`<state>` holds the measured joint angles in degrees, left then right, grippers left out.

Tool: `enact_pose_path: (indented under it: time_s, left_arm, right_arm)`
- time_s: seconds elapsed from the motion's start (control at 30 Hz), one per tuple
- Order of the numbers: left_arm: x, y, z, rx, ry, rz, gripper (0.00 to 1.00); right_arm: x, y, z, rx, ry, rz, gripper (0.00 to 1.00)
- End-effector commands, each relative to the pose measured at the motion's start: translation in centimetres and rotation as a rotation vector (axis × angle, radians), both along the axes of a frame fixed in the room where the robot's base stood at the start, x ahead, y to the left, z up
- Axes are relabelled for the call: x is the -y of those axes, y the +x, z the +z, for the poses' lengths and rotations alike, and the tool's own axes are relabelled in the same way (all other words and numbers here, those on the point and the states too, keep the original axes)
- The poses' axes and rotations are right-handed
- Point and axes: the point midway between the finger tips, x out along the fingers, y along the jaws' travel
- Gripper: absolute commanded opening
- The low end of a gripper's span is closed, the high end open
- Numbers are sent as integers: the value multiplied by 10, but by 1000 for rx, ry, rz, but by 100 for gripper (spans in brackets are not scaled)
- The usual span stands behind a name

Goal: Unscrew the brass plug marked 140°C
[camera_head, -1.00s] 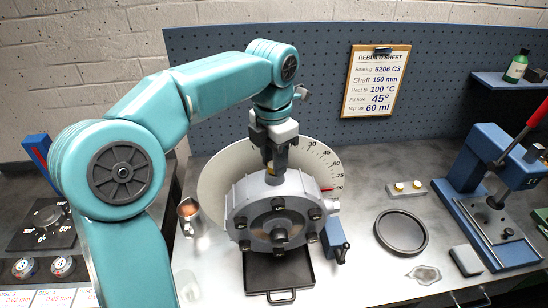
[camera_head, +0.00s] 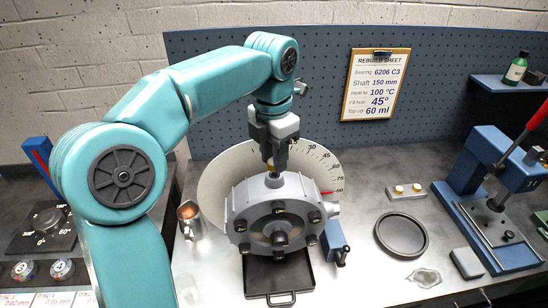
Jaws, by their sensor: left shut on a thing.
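A round grey metal housing (camera_head: 262,207) with several dark bolts stands upright in the middle of the bench. My left gripper (camera_head: 270,164) points down at the top of the housing. It is shut on a small brass-coloured plug (camera_head: 270,167), which shows only as a sliver between the fingers. I cannot read a 140°C marking on it, nor tell whether its lower end is still in the housing. My right gripper is not in view.
A white angle dial (camera_head: 220,190) stands behind the housing and a black tray (camera_head: 285,297) lies below it. At right are a dark ring (camera_head: 424,238), a blue press (camera_head: 480,160) and the rebuild sheet (camera_head: 375,84) on the pegboard.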

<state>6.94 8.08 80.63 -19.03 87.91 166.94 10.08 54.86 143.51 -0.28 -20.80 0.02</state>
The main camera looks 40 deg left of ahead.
Motion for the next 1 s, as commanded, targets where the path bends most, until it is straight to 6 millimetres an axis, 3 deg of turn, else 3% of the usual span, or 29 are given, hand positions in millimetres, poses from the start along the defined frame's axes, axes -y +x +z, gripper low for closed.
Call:
enact_pose_path:
  time_s: [0.23, 0.63, 1.0]
  left_arm:
    - [0, 0, 10, 2, 1, 0, 0]
    - [-1, 0, 50, 1, 1, 0, 0]
    - [-1, -1, 53, 0, 0, 0, 0]
  right_arm:
    - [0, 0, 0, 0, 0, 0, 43]
    - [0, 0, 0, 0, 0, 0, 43]
    - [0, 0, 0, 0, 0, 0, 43]
